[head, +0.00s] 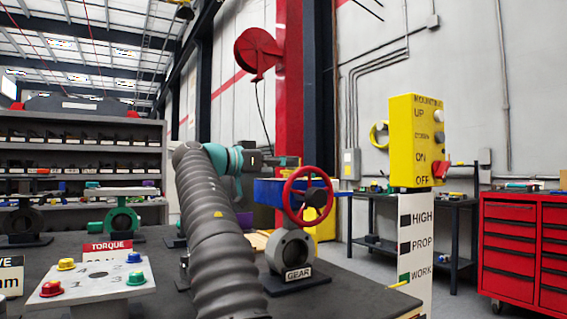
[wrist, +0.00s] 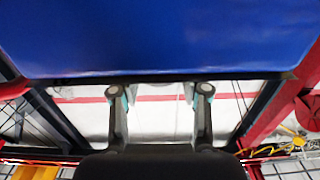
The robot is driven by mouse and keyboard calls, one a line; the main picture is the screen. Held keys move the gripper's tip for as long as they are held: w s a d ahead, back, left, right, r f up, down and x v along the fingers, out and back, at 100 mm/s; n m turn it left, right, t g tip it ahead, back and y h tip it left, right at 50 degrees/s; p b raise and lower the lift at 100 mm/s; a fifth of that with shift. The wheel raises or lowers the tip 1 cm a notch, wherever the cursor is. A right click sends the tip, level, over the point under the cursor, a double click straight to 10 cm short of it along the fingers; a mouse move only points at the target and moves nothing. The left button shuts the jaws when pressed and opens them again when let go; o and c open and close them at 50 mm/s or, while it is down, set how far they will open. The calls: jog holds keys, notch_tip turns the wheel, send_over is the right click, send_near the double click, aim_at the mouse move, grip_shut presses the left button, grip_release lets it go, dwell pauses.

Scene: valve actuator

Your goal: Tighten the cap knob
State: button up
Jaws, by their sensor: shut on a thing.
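The valve stands on the bench with a blue gear housing (head: 268,188), a red handwheel (head: 308,196) and a grey body (head: 290,248) labelled GEAR. My gripper (head: 287,161) is at the top of the blue housing, behind the upper rim of the handwheel. In the wrist view the blue housing (wrist: 160,35) fills the top. The two fingers of my gripper (wrist: 160,92) stand apart, their tips at the housing's lower edge. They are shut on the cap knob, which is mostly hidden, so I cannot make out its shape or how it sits.
A grey plate (head: 95,288) with coloured knobs and a TORQUE sign (head: 107,249) is at the front left. A green valve (head: 120,217) stands behind it. A yellow control box (head: 414,140) on a white post stands right of the handwheel. A red tool cabinet (head: 522,250) is farther right.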

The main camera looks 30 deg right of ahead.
jog(key=o, duration=1.1)
jog(key=shift+o, duration=0.2)
jog(key=a, duration=1.2)
jog(key=shift+w, duration=0.35)
jog(key=shift+f, duration=0.1)
